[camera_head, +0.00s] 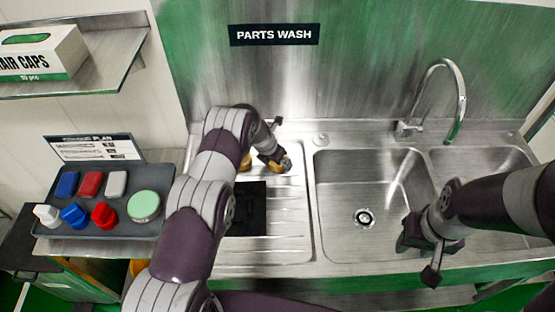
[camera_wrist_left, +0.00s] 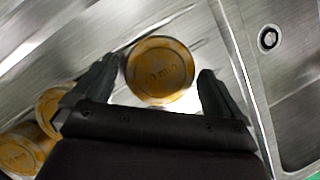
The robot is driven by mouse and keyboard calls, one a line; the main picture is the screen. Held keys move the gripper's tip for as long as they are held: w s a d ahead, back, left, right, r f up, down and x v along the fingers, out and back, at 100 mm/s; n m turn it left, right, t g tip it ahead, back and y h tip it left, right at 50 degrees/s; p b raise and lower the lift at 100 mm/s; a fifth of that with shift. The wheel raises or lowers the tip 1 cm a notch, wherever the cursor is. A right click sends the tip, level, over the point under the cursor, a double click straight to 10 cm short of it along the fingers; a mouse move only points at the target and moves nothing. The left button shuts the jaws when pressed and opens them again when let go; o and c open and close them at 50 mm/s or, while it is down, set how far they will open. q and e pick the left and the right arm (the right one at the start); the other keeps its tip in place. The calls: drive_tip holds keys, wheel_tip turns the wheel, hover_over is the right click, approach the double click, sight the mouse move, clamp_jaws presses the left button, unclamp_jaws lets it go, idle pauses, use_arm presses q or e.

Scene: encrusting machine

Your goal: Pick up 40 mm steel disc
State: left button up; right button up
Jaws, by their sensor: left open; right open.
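A round brass-coloured disc (camera_wrist_left: 160,70) with a dark rim lies on the ribbed steel drainboard; its engraving ends in "mm", but the number is not clear. My left gripper (camera_wrist_left: 159,76) is open, with one finger on each side of this disc; I cannot tell whether they touch it. In the head view the disc (camera_head: 284,164) shows partly under the left gripper (camera_head: 275,160). Two more brass-coloured discs (camera_wrist_left: 50,108) (camera_wrist_left: 20,152) lie to its left in the wrist view, partly hidden by the gripper. My right gripper (camera_head: 421,256) is open and empty above the sink's front edge.
A black mat (camera_head: 248,222) lies on the drainboard. The sink basin (camera_head: 340,180) with a tap (camera_head: 460,100) is at the right. A grey tray (camera_head: 155,228) with coloured blocks, knobs and a green round item stands at the left. A shelf (camera_head: 110,70) holds a box.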

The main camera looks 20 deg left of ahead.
use_arm(q)
drive_tip(key=shift+s+r, duration=0.1)
drive_tip(key=shift+r, duration=0.05)
drive_tip(key=c, duration=1.2)
drive_tip(key=shift+c, duration=0.2)
